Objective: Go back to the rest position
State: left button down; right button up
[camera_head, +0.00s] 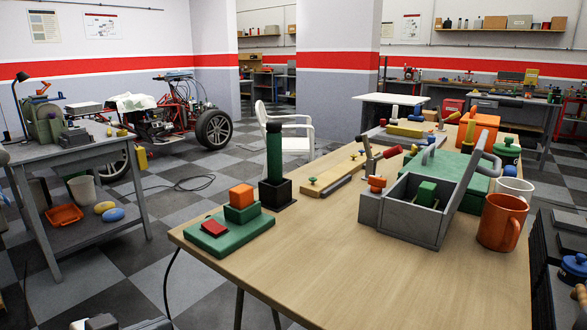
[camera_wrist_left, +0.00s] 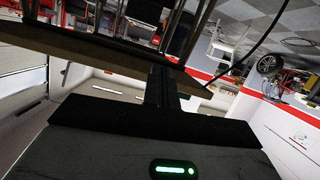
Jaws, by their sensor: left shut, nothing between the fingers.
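My left gripper (camera_head: 122,323) shows only in part at the bottom left edge of the head view, low and apart from the wooden table (camera_head: 330,285). In the left wrist view the dark fingers (camera_wrist_left: 160,78) are together and hold nothing. The view looks tilted, with a table edge above the fingers. My right gripper is in neither view.
The wooden table carries a green base (camera_head: 230,238) with blocks, a grey open box (camera_head: 400,222), an orange mug (camera_head: 502,222) and several tools. A grey workbench (camera_head: 85,150) stands left. A white chair (camera_head: 297,143) stands behind. Checkered floor lies free between bench and table.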

pick_arm(q)
jog(key=s+d+f+n+g+y+p, duration=0.1)
jog(key=s+d+f+n+y+p, duration=0.2)
jog(key=s+d+f, duration=0.6)
jog(key=s+f+y, duration=0.2)
jog(key=s+f, duration=0.1)
jog(key=s, duration=0.1)
jog(key=shift+s+d+f+n+p, duration=0.2)
jog(key=shift+s+d+n+p, duration=0.1)
jog(key=shift+n+p, duration=0.1)
